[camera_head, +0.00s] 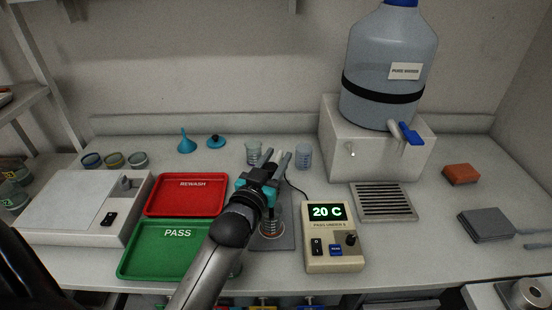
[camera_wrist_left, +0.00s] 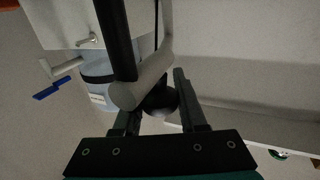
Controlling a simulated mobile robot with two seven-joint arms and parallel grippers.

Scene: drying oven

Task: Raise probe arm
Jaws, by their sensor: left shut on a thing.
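My left gripper (camera_head: 270,166) is above the stand behind the meter, and its arm comes up from the bottom of the head view. In the left wrist view, its fingers (camera_wrist_left: 158,98) are shut on a dark round knob (camera_wrist_left: 162,101) at the pale grey probe arm (camera_wrist_left: 146,82). A black rod runs up from that arm. In the head view the gripper hides most of the probe arm. The meter (camera_head: 333,238) reads 20 C and stands right of the probe's grey base (camera_head: 285,241). My right gripper is not in view.
A green PASS tray (camera_head: 135,262) and a red REWASH tray (camera_head: 153,208) lie to the left. Beakers (camera_head: 304,156) stand behind the gripper. A large water jug (camera_head: 388,60) sits on a white block at the back right. A drain grate (camera_head: 384,203) lies before it.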

